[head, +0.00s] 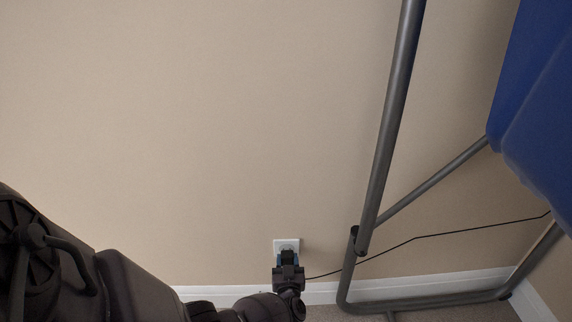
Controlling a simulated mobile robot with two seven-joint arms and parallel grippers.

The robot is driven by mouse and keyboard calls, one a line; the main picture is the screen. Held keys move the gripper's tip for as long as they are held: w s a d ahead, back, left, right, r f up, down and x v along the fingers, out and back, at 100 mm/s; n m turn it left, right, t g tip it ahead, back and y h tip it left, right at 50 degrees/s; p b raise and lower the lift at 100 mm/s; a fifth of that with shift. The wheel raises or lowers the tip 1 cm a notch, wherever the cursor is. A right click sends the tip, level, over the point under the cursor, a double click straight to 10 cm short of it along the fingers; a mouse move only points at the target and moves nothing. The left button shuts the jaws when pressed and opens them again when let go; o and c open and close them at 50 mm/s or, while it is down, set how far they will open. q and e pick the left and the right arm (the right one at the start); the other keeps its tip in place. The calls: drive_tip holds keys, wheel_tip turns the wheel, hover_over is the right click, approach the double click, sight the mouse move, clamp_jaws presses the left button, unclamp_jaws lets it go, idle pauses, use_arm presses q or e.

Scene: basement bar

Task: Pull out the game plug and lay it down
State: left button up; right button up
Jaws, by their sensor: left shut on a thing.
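A white wall socket (286,244) is set low on the beige wall, just above the baseboard. My left gripper (288,260) is directly in front of the socket and shut on the game plug. The plug is mostly hidden by the gripper, and I cannot tell how far it sits in the socket. A thin black cord (440,234) runs from beside the gripper to the right along the wall, towards the blue game cabinet (535,100). My right gripper does not show.
The grey metal frame (391,120) of the game stands to the right of the socket, with its lower bar (430,303) near the floor. The white baseboard (235,291) runs along the wall. The wall to the left is bare.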

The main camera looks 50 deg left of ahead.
sight(287, 263)
use_arm(q)
drive_tip(key=shift+p+v, duration=0.6)
drive_tip(key=shift+v, duration=1.35)
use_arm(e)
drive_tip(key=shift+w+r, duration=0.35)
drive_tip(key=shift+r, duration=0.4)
